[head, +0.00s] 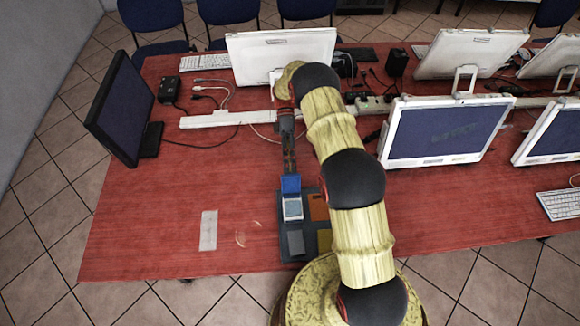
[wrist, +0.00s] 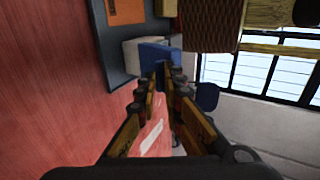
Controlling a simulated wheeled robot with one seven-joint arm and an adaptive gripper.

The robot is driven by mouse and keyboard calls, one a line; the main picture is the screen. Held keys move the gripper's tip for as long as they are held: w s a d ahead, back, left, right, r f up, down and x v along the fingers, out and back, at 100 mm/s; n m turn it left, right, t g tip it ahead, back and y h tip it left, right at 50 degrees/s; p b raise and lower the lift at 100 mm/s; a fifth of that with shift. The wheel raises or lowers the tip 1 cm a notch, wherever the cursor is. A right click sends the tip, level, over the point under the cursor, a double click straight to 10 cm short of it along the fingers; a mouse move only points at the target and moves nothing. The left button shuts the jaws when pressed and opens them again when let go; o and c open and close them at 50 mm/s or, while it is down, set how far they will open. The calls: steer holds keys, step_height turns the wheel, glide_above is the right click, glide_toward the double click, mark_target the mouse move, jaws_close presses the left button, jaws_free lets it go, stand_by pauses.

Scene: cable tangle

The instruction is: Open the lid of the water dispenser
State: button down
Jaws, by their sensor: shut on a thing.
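The water dispenser (head: 292,208) is a small white box with a pale blue inner face, standing on a dark board. Its blue lid (head: 291,184) is at its far side and looks swung up away from the white body. In the wrist view the blue lid (wrist: 160,52) is just ahead of the fingertips, with the white body (wrist: 131,50) to its left. My gripper (head: 289,170) comes from the far side and its tips meet the lid. In the wrist view my gripper (wrist: 161,72) is nearly closed with its tips at the lid's edge.
The dark board (head: 283,228) also carries an orange pad (head: 318,207) and a grey pad (head: 296,242). A white strip (head: 208,230) lies to the left on the red table (head: 150,215). Monitors, a power strip (head: 215,119) and cables lie behind. The table's left front is mostly clear.

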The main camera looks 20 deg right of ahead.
steer(key=shift+s+a+f, duration=0.1)
steer(key=shift+s+f, duration=0.3)
steer(key=shift+f, duration=0.2)
steer(key=shift+s+a+f, duration=0.1)
steer(key=shift+s+f, duration=0.25)
steer(key=shift+f, duration=0.25)
steer(key=c, duration=2.2)
jaws_free()
steer(key=shift+w, duration=0.1)
steer(key=o, duration=0.6)
steer(key=shift+w+r, duration=0.1)
steer(key=shift+c, duration=0.6)
steer(key=shift+w+d+r, duration=0.15)
steer(key=shift+w, duration=0.1)
steer(key=shift+c, duration=0.5)
steer(key=v, duration=0.6)
steer(key=shift+w+r, duration=0.1)
steer(key=shift+c, duration=0.8)
steer(key=shift+w+d+r, duration=0.15)
steer(key=shift+w+r, duration=0.2)
steer(key=shift+w, duration=0.1)
